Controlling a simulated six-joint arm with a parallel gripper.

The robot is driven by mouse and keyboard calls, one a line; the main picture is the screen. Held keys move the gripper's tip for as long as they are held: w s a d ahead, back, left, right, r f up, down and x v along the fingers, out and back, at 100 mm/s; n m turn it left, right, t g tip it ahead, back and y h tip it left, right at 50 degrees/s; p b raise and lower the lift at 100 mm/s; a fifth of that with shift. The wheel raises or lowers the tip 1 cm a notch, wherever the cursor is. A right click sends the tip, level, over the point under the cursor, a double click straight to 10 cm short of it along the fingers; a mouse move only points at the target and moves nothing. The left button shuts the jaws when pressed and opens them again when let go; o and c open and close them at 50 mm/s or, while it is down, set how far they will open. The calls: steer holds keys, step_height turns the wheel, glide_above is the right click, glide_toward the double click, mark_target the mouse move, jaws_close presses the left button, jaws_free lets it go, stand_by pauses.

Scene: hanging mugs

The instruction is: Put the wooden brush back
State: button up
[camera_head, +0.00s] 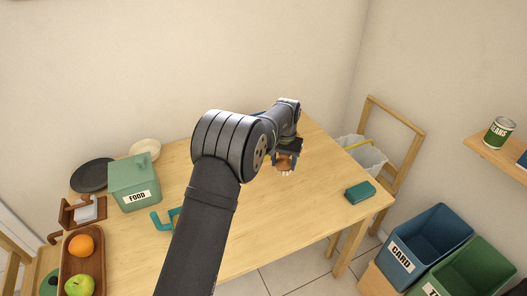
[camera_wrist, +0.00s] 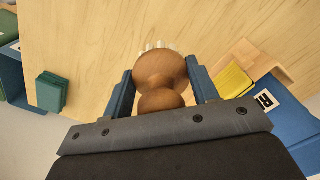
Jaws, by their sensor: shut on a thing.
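The wooden brush (camera_wrist: 160,68) has a rounded brown handle with a narrow waist and pale bristles at its far end. My gripper (camera_wrist: 161,85) is shut on it, with a blue finger on each side of the handle. In the head view my gripper (camera_head: 287,155) points down over the right part of the table, and the brush (camera_head: 285,166) shows below it. The bristles are close to the tabletop; I cannot tell whether they touch it.
A teal block (camera_head: 359,192) lies near the table's (camera_head: 325,200) right edge. In the wrist view, a blue box (camera_wrist: 275,110) with yellow contents stands right of the brush. A green FOOD box (camera_head: 134,182), plates and a fruit tray (camera_head: 97,262) stand at left. My arm hides mid-table.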

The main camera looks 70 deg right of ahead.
steer(key=shift+s+a, duration=0.1)
steer(key=shift+s, duration=0.2)
steer(key=shift+f, duration=4)
steer(key=shift+f, duration=0.35)
steer(key=o, duration=1.4)
step_height(320, 180, up, 17)
steer(key=shift+a+r, duration=0.1)
steer(key=shift+r, duration=0.1)
